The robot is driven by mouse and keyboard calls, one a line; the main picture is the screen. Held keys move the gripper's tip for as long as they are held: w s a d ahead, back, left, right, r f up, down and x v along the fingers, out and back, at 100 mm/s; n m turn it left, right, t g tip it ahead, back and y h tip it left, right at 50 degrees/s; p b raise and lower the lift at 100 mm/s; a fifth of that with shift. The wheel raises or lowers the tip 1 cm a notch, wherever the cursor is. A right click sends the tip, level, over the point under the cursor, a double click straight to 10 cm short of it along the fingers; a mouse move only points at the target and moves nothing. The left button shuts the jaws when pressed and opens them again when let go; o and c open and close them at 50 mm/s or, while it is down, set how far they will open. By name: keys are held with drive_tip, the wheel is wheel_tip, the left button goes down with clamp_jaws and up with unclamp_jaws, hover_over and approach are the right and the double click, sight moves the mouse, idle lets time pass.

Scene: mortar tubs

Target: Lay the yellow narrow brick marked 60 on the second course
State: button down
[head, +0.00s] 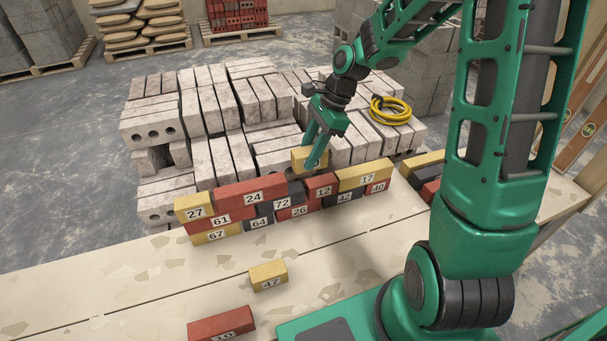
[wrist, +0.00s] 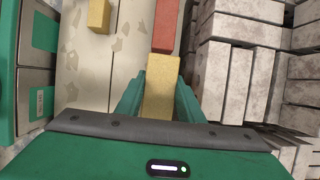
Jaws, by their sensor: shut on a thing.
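My gripper (head: 316,150) points down over the middle of the brick wall and is shut on a yellow brick (head: 308,159). The wrist view shows this yellow brick (wrist: 161,88) between the two green fingers. Its number is not visible. It is at the upper part of the wall, near the dark brick 72 (head: 283,203) and the red brick 12 (head: 323,190). I cannot tell whether it touches them. The red brick 24 (head: 252,197) lies to its left, and the yellow brick 17 (head: 367,178) to its right.
The yellow brick 27 (head: 194,212) is at the wall's left end. A loose yellow brick 47 (head: 268,275) and a red brick (head: 221,324) lie on the pale planks in front. Grey block stacks (head: 225,110) stand close behind the wall. A yellow hose coil (head: 390,110) rests on them.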

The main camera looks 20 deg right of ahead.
drive_tip(key=x, duration=0.3)
drive_tip(key=shift+d+f, duration=0.1)
drive_tip(key=shift+f, duration=0.1)
wheel_tip(320, 180, down, 4)
drive_tip(key=shift+r, duration=0.1)
drive_tip(key=c, duration=1.2)
unclamp_jaws()
